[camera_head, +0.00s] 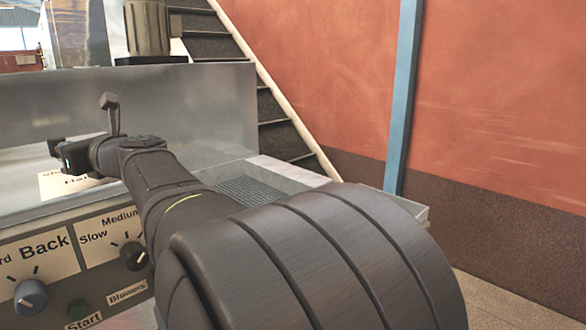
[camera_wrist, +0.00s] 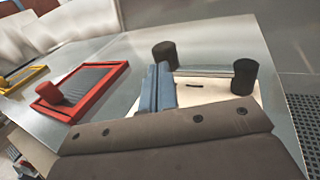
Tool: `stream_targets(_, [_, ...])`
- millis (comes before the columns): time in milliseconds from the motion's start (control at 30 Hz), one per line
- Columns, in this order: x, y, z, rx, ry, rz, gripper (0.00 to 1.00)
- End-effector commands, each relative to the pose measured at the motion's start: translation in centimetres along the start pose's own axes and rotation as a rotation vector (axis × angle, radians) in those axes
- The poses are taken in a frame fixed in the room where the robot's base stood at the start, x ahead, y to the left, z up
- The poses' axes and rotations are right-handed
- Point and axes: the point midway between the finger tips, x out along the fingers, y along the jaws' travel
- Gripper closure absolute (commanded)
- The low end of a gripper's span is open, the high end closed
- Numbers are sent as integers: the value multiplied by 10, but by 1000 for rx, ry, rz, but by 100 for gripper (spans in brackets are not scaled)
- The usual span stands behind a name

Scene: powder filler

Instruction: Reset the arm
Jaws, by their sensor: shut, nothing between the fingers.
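My gripper (camera_head: 58,150) is at the left in the head view, at the end of my dark arm, in front of the metal machine (camera_head: 200,110). Its fingertips are small and hard to make out there. In the wrist view my gripper (camera_wrist: 161,72) shows as two blue-grey fingers pressed together, with nothing between them. Beyond the fingers is a pale plate (camera_wrist: 215,90) with a slot and two black knobs (camera_wrist: 165,54) (camera_wrist: 244,76). The fingers overlap the plate in the picture; I cannot tell whether they touch it.
A red frame (camera_wrist: 108,93) with a red knob lies on the metal surface. A blue post (camera_head: 402,100) stands by the orange wall.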

Motion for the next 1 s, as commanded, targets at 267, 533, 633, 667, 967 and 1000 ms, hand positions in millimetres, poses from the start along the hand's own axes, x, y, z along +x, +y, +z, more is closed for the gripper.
stream_targets(267, [-14,-7,0,-2,0,120,100])
stream_targets(533, [-26,-13,0,0,0,243,100])
stream_targets(633, [-29,-15,0,1,0,291,100])
stream_targets(667, [-31,-16,0,0,0,305,100])
stream_targets(967, [-42,-25,-1,0,2,449,100])
stream_targets(1000, [-44,-26,0,-1,1,465,100])
